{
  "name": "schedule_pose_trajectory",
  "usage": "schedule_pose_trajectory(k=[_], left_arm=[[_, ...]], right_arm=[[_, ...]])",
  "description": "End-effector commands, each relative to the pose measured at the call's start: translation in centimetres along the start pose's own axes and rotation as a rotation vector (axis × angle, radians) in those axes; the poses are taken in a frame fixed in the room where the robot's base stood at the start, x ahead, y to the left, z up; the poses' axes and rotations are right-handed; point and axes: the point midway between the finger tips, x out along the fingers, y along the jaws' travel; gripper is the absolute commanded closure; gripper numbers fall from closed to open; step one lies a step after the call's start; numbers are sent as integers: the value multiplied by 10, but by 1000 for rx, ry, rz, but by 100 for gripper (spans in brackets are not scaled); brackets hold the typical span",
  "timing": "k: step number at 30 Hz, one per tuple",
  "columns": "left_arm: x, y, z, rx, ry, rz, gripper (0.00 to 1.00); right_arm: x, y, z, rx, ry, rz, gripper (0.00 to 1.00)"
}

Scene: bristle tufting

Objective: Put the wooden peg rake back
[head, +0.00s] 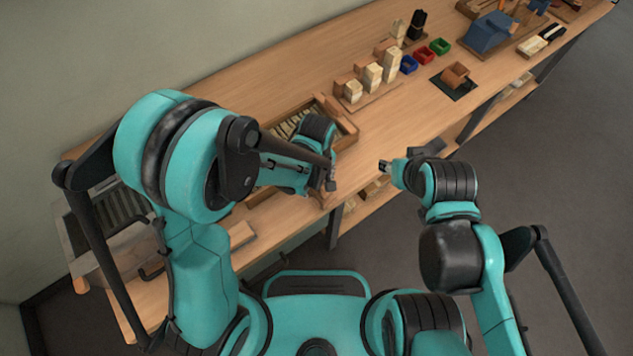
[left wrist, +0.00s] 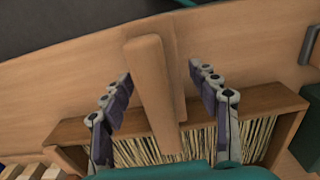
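A plain wooden piece, likely the peg rake (left wrist: 152,95), stands out between the two fingers of my left gripper (left wrist: 162,85) in the left wrist view. The fingers are spread on either side of it, with a visible gap on the right; whether the left finger touches it I cannot tell. In the head view my left gripper (head: 328,186) is beside the front of the bristle box, and the rake is not clearly visible there. My right gripper (head: 384,166) is off the bench's front edge, small and seen from behind; its opening is unclear.
The wooden box (head: 347,128) of pale bristles lies under my left arm; its rim (left wrist: 262,103) shows in the left wrist view. Block stand (head: 370,100), red bin (head: 421,53), blue bin (head: 408,65), green bin (head: 440,46) and a brown block (head: 455,75) stand farther right. Bench front centre is clear.

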Motion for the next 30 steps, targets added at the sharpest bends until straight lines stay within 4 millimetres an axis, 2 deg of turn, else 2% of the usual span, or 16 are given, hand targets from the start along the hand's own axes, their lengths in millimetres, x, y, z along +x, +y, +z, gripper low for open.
schedule_pose_trajectory(k=[5,7,15,21,25,30], left_arm=[[-6,0,0,0,0,0,39],[-16,0,0,0,0,0,39],[-76,0,0,0,0,0,39],[-110,0,0,0,0,0,39],[-121,0,0,0,0,0,39],[-124,0,0,1,0,1,39]], right_arm=[[-5,0,-3,0,0,0,60],[-7,0,-5,0,0,0,60],[-26,0,-18,0,0,0,60],[-34,0,-24,0,0,0,60],[-36,0,-26,0,0,0,60],[-36,0,-26,0,0,0,60]])
